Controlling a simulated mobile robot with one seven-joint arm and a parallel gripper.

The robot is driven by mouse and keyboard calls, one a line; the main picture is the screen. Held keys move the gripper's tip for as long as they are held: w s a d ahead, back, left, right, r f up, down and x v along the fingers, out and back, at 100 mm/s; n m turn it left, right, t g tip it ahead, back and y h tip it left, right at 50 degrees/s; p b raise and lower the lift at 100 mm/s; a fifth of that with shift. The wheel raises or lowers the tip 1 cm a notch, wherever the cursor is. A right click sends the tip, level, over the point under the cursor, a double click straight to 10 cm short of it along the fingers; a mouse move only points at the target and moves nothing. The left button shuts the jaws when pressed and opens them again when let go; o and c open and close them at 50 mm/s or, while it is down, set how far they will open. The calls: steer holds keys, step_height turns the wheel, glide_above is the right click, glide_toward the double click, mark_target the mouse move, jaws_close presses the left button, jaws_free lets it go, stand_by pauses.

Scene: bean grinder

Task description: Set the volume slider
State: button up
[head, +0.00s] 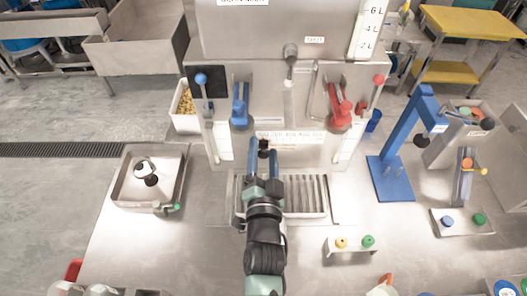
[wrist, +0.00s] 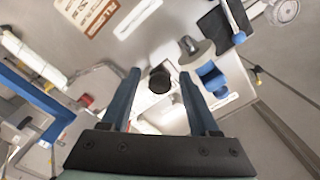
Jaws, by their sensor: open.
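My gripper (head: 263,156) is open in front of the steel machine (head: 230,145), with its two blue fingers pointing at the front panel. A black knob (head: 264,144) shows at the fingertips in the head view. In the wrist view the black knob (wrist: 160,80) appears between the open fingers, with a pale strip beside it. It looks like the slider's knob, but I cannot tell for sure. I cannot tell whether the fingers touch it. A label (head: 290,136) sits next to it on the panel.
A blue tap (head: 240,105) and a red tap (head: 338,108) stick out above. A slatted drip tray (head: 307,195) lies below. A blue stand (head: 398,180) is at right, and a square steel tray (head: 130,190) is at left. A block with yellow and green buttons (head: 350,252) is in front.

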steer(key=shift+c, duration=0.2)
jaws_close()
steer(key=shift+f, duration=0.2)
stand_by(0.9)
